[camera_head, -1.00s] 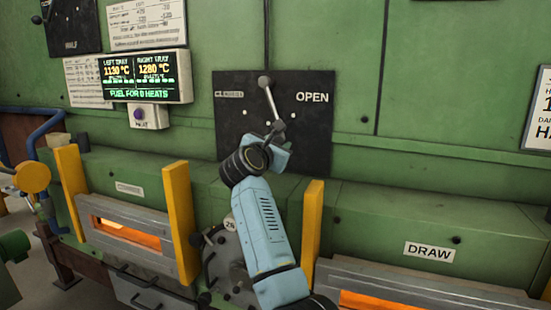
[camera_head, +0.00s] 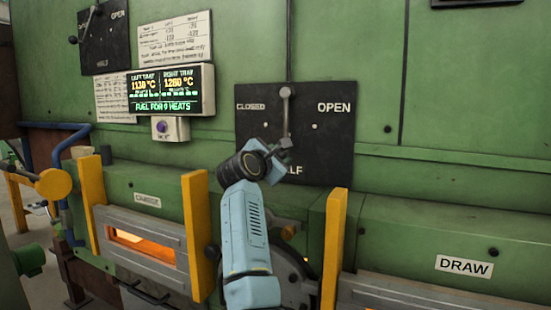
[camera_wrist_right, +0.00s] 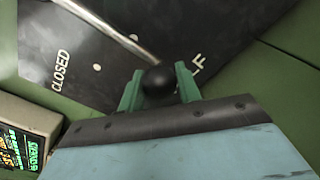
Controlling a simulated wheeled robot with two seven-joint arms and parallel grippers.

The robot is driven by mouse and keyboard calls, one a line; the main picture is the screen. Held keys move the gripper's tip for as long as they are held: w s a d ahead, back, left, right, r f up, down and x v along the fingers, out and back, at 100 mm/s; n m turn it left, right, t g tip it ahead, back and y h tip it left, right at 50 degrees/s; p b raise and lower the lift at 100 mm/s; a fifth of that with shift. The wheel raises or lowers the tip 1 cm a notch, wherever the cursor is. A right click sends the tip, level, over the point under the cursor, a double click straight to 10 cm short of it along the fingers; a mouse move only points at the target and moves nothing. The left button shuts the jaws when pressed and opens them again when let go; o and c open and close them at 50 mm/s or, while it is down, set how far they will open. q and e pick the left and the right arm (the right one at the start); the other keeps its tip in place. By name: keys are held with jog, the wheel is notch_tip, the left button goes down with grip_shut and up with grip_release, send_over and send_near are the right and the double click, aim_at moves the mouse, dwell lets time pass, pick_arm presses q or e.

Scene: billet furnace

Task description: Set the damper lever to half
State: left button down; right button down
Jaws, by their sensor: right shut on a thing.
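The damper lever (camera_head: 286,118) is a grey rod that hangs almost straight down from its pivot on a black plate (camera_head: 335,150). The plate reads CLOSED at left, OPEN at right and HALF at the bottom, partly hidden by my gripper. My right gripper (camera_head: 283,152) is at the lever's lower end, just above the HALF word. In the right wrist view its green fingers (camera_wrist_right: 159,88) are shut on the lever's black knob (camera_wrist_right: 158,81). My left gripper is not in view.
A temperature display (camera_head: 172,90) and a small button box (camera_head: 169,129) are to the left. A second black plate (camera_head: 104,45) is at the upper left. Yellow posts (camera_head: 197,235) and a glowing furnace slot (camera_head: 142,245) lie below.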

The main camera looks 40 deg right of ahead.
jog(key=c, duration=1)
grip_release()
jog(key=b+v, duration=0.2)
jog(key=v, duration=1.1)
jog(key=shift+a, duration=0.2)
